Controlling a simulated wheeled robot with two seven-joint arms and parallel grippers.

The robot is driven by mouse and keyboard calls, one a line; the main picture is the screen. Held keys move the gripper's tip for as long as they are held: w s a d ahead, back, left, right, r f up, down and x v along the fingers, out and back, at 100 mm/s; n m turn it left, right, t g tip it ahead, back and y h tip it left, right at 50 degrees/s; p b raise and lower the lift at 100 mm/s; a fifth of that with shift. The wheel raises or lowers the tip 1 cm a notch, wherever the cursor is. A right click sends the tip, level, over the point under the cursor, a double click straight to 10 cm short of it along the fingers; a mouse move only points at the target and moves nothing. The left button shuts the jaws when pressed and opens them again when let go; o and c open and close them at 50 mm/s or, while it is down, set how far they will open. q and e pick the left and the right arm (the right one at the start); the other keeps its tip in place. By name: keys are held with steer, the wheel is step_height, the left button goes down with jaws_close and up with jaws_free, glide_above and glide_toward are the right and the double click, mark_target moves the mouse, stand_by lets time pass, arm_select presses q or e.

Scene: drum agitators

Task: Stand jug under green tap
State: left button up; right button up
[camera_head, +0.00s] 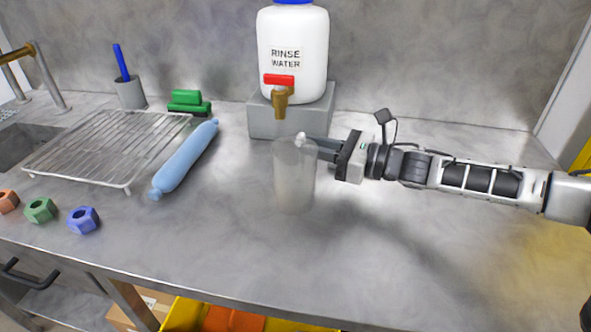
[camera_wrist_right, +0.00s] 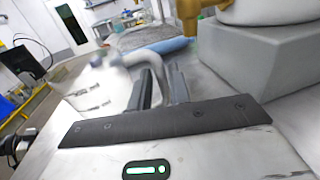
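The jug (camera_head: 294,180) is a clear, greyish vessel, upright over the counter in front of the rinse-water container. I cannot tell whether its base touches the counter. My right gripper (camera_head: 318,146) reaches it from the right, near its rim. In the right wrist view the jug (camera_wrist_right: 92,92) is on the left, and its pale curved handle (camera_wrist_right: 158,62) runs between the closely set fingers (camera_wrist_right: 162,90), which look shut on it. The tap (camera_head: 280,95) on the container has a brass spout and a red handle; no green-handled tap shows. My left gripper is out of view.
The white container (camera_head: 293,50) stands on a grey block (camera_head: 262,122). To the left are a wire rack (camera_head: 105,145), a blue bottle-like object (camera_head: 185,160), green blocks (camera_head: 188,103), a grey cup (camera_head: 131,93) and coloured nuts (camera_head: 83,219). The counter's front right is clear.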

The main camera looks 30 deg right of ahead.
steer(key=shift+x, duration=1.5)
jaws_close()
